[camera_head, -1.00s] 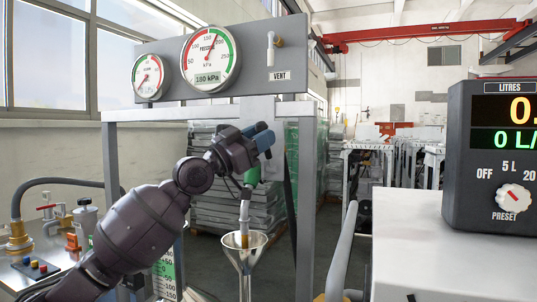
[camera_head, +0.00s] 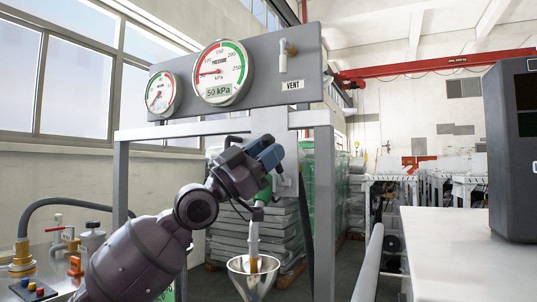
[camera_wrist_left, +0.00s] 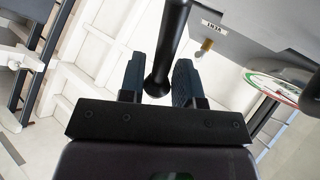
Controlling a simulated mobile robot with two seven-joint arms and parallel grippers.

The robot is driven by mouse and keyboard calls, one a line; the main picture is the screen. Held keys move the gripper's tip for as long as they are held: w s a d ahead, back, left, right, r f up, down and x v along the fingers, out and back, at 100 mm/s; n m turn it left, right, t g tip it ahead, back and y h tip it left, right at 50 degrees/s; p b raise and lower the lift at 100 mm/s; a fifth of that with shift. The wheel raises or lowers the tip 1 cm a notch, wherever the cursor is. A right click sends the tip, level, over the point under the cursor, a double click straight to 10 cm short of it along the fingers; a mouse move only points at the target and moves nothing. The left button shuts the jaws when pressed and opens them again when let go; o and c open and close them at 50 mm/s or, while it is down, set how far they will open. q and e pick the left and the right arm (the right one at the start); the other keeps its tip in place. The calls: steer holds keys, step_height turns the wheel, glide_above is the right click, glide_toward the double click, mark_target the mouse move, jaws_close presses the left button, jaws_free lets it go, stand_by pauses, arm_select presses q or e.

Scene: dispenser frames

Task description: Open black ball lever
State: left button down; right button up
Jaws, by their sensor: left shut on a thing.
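In the left wrist view the black ball lever (camera_wrist_left: 157,84) hangs down as a dark rod with a round ball end. The ball is between the two blue ribbed fingers of my left gripper (camera_wrist_left: 160,80), which is shut on it. In the head view my left gripper (camera_head: 268,154) is raised beside the frame post, below the gauge panel; it hides the lever there. My right gripper is in neither view.
A grey panel (camera_head: 294,58) carries a large pressure gauge (camera_head: 222,72) showing 50 kPa and a smaller gauge (camera_head: 160,93). A white bench top (camera_head: 455,250) with a dark display box (camera_head: 512,150) is at right. Hoses and fittings (camera_head: 90,236) are at lower left.

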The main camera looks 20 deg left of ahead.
arm_select(q)
steer(key=shift+f, duration=0.1)
steer(key=c, duration=1.1)
jaws_free()
steer(key=b+v, duration=0.1)
steer(key=v, duration=0.9)
steer(key=shift+s+a+f+b, duration=0.2)
steer(key=shift+s+b, duration=0.05)
steer(key=shift+b, duration=0.05)
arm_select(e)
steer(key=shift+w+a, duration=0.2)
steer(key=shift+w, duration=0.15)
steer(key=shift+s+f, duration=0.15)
